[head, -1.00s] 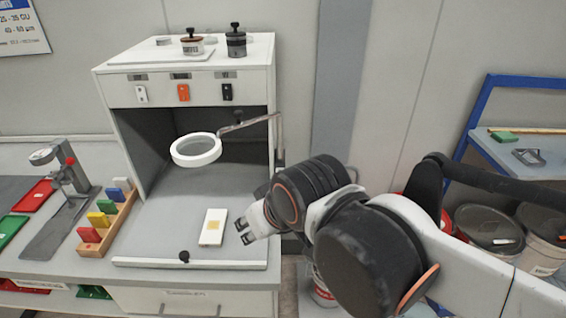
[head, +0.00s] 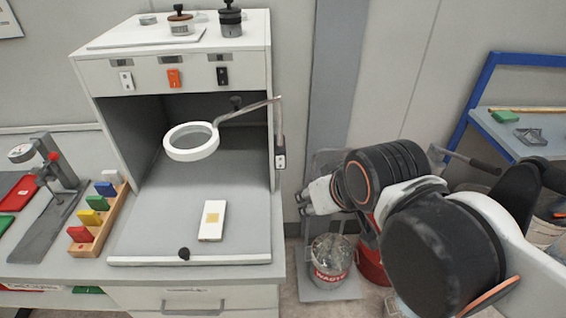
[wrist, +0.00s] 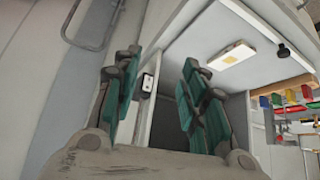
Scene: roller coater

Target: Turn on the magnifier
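The magnifier (head: 190,142) is a white ring lens inside the hood, on a thin bent arm fixed to the hood's right wall. A small box with a white-and-dark switch (head: 280,162) sits on that wall's outer right side. The switch also shows in the wrist view (wrist: 148,83), between my fingers. My gripper (head: 303,204) is to the right of the hood, below and right of the switch, apart from it. In the wrist view my gripper (wrist: 158,80) is open, its green-padded fingers spread with nothing between them.
The hood (head: 170,72) has white, orange and black switches (head: 222,77) on its front. A white slide (head: 213,221) lies on its floor. A wooden rack (head: 106,222) of coloured blocks is at left. A waste bucket (head: 330,260) stands on the floor below my gripper.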

